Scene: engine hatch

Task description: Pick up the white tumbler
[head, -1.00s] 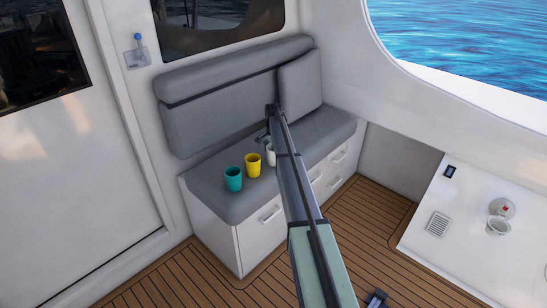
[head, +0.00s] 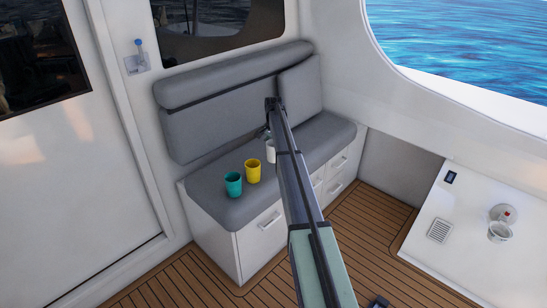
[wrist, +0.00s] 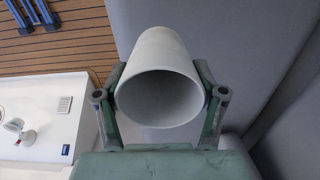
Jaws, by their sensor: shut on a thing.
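The white tumbler (wrist: 158,60) is between the two fingers of my gripper (wrist: 160,72) in the wrist view, with its open mouth toward the camera. The fingers are shut on its sides. In the head view, the white tumbler (head: 270,152) shows partly beside my arm, which hides the rest of it. It appears to be held a little above the grey bench seat (head: 210,172). My gripper (head: 264,133) is mostly hidden behind the arm there.
A yellow cup (head: 253,172) and a teal cup (head: 233,184) stand on the seat to the left of the tumbler. The grey backrest (head: 225,105) rises behind.

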